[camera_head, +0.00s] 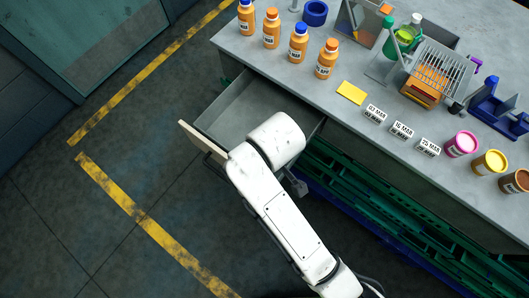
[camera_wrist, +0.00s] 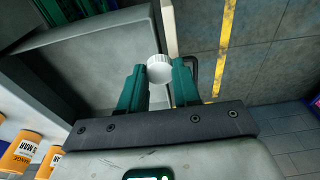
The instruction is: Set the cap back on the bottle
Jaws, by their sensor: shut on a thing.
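My gripper (camera_wrist: 160,78) has its two green fingers closed around a white ribbed cap (camera_wrist: 159,67) in the wrist view. The cap is held between the fingertips, above or near the open drawer. In the head view my arm hides the fingers and the cap. Several orange bottles (camera_head: 298,43) with white labels stand in a row along the counter's left part. Some have blue tops and some orange tops. Two orange bottles (camera_wrist: 21,150) also show at the lower left of the wrist view, apart from my gripper. I cannot tell which bottle the cap belongs to.
An open grey drawer (camera_head: 232,112) juts out below the counter (camera_head: 345,68). The floor at left is clear.

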